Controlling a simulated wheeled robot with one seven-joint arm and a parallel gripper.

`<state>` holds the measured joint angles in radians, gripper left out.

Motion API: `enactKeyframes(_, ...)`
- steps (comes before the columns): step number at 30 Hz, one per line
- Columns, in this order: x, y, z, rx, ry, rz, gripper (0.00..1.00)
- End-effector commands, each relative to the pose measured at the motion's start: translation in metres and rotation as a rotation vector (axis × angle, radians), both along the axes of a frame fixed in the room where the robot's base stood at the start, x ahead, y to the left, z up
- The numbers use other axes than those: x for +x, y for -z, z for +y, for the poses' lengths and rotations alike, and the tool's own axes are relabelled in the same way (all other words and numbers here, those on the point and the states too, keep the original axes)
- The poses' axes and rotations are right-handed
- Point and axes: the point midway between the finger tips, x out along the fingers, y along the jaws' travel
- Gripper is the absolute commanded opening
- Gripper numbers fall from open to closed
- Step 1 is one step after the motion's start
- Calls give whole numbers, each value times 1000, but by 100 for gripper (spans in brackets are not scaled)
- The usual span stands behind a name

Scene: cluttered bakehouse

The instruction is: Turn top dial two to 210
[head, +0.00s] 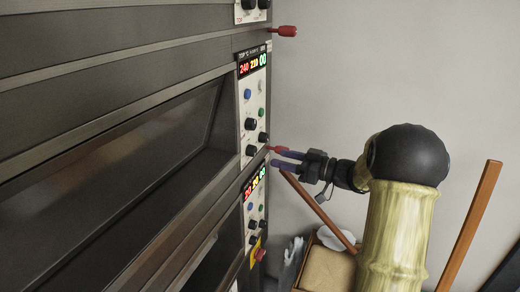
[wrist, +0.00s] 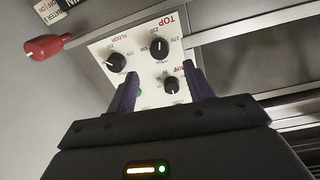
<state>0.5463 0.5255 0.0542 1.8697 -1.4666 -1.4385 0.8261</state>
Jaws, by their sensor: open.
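The middle control panel (head: 254,105) on the oven front has a lit display (head: 253,65) reading about 240, 210 and 00. It bears black dials (head: 251,124) and coloured buttons. My gripper (head: 273,158) is open, its purple fingers pointing left near the panel's lower end. In the wrist view, a white panel (wrist: 141,34) carries a black dial by the word TOP (wrist: 158,48), one by FLOOR (wrist: 116,62) and a smaller one (wrist: 171,85). The two fingertips (wrist: 163,75) straddle the panel area, gripping nothing. I cannot tell whether they touch it.
A red-tipped lever (head: 278,149) sits close to my fingers; another (head: 287,31) juts out higher up. A red handle also shows in the wrist view (wrist: 47,47). A lower panel (head: 255,205) lies beneath. A box (head: 328,270) and a wooden pole (head: 470,225) stand right.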

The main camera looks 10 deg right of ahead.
Motion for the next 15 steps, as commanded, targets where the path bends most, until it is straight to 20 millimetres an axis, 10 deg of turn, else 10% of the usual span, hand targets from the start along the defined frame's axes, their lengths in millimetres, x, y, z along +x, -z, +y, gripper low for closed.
enactKeyframes(15,48,-1,59,0,2,0,52)
